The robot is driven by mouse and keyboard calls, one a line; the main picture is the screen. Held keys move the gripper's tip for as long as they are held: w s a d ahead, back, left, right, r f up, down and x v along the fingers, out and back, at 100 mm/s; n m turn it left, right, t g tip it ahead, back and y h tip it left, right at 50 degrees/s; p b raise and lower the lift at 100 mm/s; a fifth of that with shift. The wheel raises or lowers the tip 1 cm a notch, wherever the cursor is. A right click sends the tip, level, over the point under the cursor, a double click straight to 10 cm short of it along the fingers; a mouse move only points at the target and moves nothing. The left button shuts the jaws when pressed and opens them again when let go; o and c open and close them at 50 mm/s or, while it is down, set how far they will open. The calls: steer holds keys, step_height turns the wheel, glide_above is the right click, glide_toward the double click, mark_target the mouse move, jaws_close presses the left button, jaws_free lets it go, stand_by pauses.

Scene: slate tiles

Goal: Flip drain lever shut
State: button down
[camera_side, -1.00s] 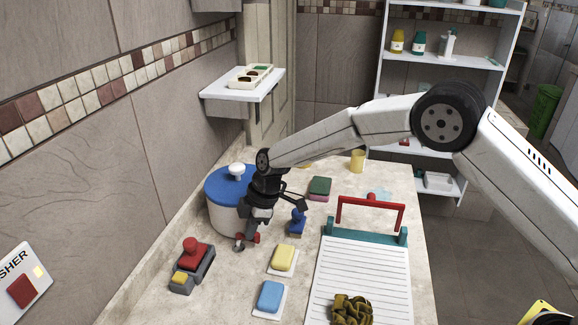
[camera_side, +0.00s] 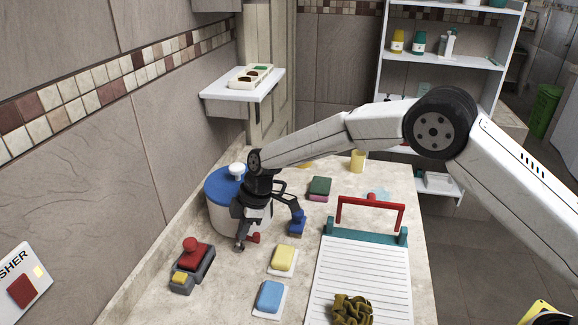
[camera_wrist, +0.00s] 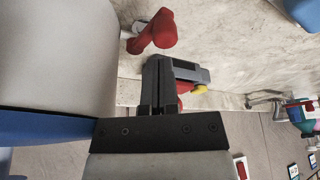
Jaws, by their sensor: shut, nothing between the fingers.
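A white pot (camera_side: 221,218) with a blue lid (camera_side: 217,185) and white knob stands by the wall. A red lever (camera_side: 254,238) sticks out low on its side, partly hidden behind my gripper. The lever (camera_wrist: 155,33) also shows in the wrist view, with a rounded end, beside the pot wall (camera_wrist: 60,45). My gripper (camera_side: 240,246) is shut and empty, pointing down in front of the pot, close to the lever. In the wrist view my gripper (camera_wrist: 159,61) has its fingers together just below the lever; I cannot tell whether they touch it.
A grey device with a red knob (camera_side: 191,245) sits at left. Blue (camera_side: 270,295) and yellow (camera_side: 283,258) blocks, a blue object (camera_side: 297,223) and a white ribbed board (camera_side: 360,270) lie to the right. A wall shelf (camera_side: 243,92) overhangs behind.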

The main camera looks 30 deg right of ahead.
steer(key=shift+w+a+r, duration=0.1)
steer(key=shift+w+a, duration=0.05)
steer(key=shift+a, duration=0.8)
steer(key=shift+w+a, duration=0.15)
steer(key=shift+a, duration=0.8)
steer(key=shift+r, duration=0.4)
steer(key=v, duration=0.9)
steer(key=shift+d+r, duration=0.15)
